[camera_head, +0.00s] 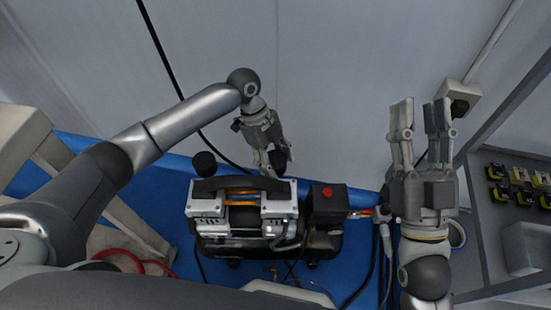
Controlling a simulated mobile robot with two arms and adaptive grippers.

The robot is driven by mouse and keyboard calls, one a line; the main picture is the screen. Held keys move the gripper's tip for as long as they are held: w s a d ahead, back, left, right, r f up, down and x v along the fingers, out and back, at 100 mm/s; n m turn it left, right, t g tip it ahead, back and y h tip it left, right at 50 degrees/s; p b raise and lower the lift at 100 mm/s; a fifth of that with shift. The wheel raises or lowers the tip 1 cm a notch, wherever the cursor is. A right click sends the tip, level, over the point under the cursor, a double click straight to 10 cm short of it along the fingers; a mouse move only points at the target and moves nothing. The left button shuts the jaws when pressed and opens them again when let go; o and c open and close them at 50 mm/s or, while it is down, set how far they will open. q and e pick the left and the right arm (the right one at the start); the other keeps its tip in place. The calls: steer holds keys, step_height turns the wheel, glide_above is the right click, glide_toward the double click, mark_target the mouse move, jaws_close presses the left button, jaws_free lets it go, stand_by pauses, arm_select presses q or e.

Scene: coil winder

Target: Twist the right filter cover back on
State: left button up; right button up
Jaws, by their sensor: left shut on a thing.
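An air compressor (242,212) with two silver heads and a black handle stands on the blue floor. A round black filter cover (204,164) sits at its rear left. My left gripper (270,166) reaches down behind the compressor's right head. It is shut on the right filter cover (281,159), a dark round piece partly hidden by the fingers. I cannot tell whether this cover touches its seat. My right gripper (422,120) is open and empty, to the right of the compressor, with its fingers apart.
A black box with a red button (327,192) is on the compressor's right, with an orange hose beside it. A black cable (171,75) runs down the pale wall. A grey shelf (490,235) with yellow-black parts stands at right. A red hose (120,254) lies at lower left.

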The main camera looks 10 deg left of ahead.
steer(key=shift+w+f+g, duration=0.5)
steer(key=shift+f, duration=0.15)
stand_by(0.7)
arm_select(q)
steer(key=shift+p, duration=0.3)
arm_select(e)
steer(key=shift+w+f, duration=0.15)
steer(key=shift+f, duration=0.1)
steer(key=shift+f, duration=0.1)
steer(key=shift+w+f+g, duration=0.15)
steer(key=shift+f+g, duration=0.05)
steer(key=shift+g, duration=0.2)
steer(key=shift+f+h, duration=0.25)
steer(key=shift+h, duration=0.05)
steer(key=shift+w+f+g+h, duration=0.3)
steer(key=shift+f+g, duration=0.2)
steer(key=shift+f, duration=0.2)
arm_select(q)
steer(key=shift+p, duration=0.3)
arm_select(e)
steer(key=shift+f, duration=0.2)
arm_select(q)
steer(key=shift+o, duration=0.2)
steer(key=shift+f, duration=0.2)
arm_select(e)
steer(key=shift+r, duration=0.1)
